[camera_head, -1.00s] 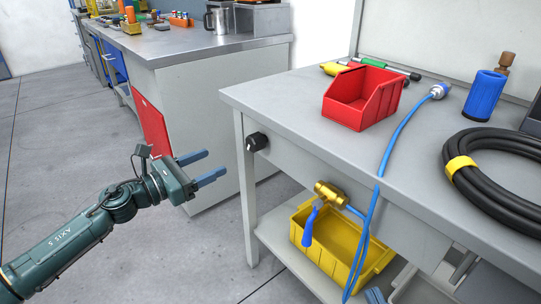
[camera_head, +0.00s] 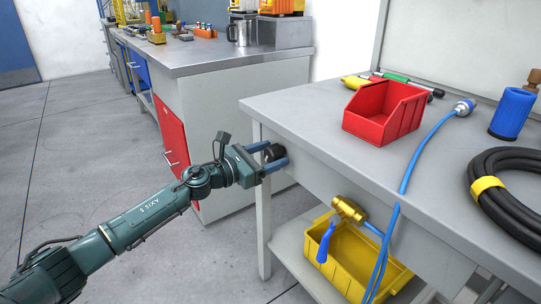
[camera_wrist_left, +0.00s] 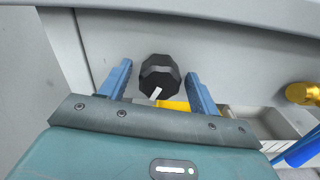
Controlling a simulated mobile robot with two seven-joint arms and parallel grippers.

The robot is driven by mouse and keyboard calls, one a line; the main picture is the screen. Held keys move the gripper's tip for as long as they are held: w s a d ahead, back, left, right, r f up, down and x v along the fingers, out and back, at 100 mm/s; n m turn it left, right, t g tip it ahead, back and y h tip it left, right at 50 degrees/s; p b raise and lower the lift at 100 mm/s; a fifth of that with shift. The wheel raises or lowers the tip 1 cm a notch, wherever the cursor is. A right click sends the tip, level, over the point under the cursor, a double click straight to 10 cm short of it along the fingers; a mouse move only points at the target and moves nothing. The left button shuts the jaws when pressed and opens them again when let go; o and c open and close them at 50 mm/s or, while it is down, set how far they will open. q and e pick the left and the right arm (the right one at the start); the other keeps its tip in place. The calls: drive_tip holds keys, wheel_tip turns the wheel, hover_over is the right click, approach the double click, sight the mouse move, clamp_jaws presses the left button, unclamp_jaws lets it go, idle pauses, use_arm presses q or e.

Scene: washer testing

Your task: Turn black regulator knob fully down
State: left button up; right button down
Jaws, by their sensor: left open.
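The black regulator knob (camera_head: 274,152) sits on the front face of the grey workbench, near its left corner. My left gripper (camera_head: 272,157) is at the knob, with its two blue fingers open on either side of it. In the left wrist view the knob (camera_wrist_left: 160,77) lies between the spread fingertips (camera_wrist_left: 160,80), with a visible gap on both sides. A white mark shows on the knob's lower edge, pointing down and slightly left in that view. My right gripper is not in view.
The grey workbench (camera_head: 300,105) carries a red bin (camera_head: 385,112), a blue hose (camera_head: 412,165) and a coiled black hose. Below its front edge are a brass valve with a blue handle (camera_head: 350,209) and a yellow bin (camera_head: 350,262). Open floor lies at left.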

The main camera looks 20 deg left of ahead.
use_arm(q)
drive_tip(key=shift+w+d, duration=0.15)
drive_tip(key=c, duration=1)
drive_tip(key=shift+o, duration=0.2)
